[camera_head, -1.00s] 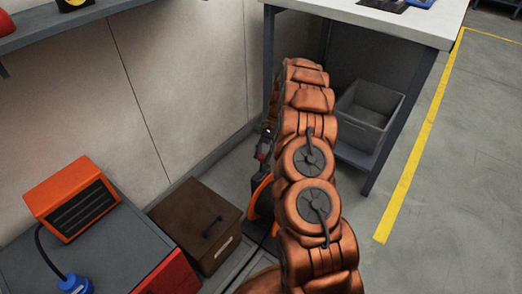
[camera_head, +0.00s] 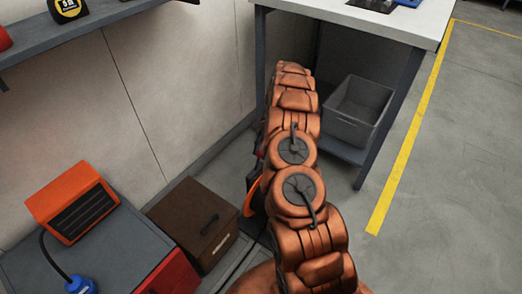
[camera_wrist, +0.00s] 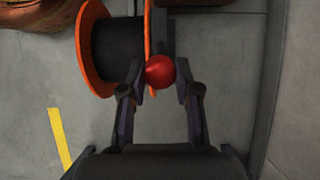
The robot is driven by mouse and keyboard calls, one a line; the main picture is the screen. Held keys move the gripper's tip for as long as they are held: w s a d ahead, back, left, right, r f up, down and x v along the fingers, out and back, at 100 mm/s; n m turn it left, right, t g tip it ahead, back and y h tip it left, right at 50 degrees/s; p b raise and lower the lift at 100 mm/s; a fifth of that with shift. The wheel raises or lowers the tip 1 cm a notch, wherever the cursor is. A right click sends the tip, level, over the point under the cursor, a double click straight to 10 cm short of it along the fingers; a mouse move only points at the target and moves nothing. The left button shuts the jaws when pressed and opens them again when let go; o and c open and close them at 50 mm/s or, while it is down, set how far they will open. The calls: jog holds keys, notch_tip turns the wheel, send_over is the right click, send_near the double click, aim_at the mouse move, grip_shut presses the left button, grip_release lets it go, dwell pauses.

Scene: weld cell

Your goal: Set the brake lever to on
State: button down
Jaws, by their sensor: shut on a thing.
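The brake lever shows in the wrist view as a red ball knob (camera_wrist: 160,71) with a dark part behind it, beside an orange-flanged reel (camera_wrist: 92,45) with a dark drum. My gripper (camera_wrist: 161,78) has its two fingers on either side of the red knob, shut on it. In the head view my copper-coloured arm hides the gripper and the knob. Only part of the orange reel flange (camera_head: 252,196) shows there, left of the arm. I cannot tell the lever's set position from these frames.
A brown box with a handle (camera_head: 192,222) stands left of the reel, near a grey cabinet with an orange unit (camera_head: 72,201) on top. A workbench (camera_head: 345,17) with a grey bin (camera_head: 357,110) below is behind my arm. Open floor lies to the right.

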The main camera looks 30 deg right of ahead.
jog(key=shift+w+d+f, duration=0.1)
jog(key=shift+d, duration=0.2)
jog(key=c, duration=1.1)
grip_release()
jog(key=shift+o, duration=1.4)
jog(key=shift+a, duration=0.15)
jog(key=v, duration=1.2)
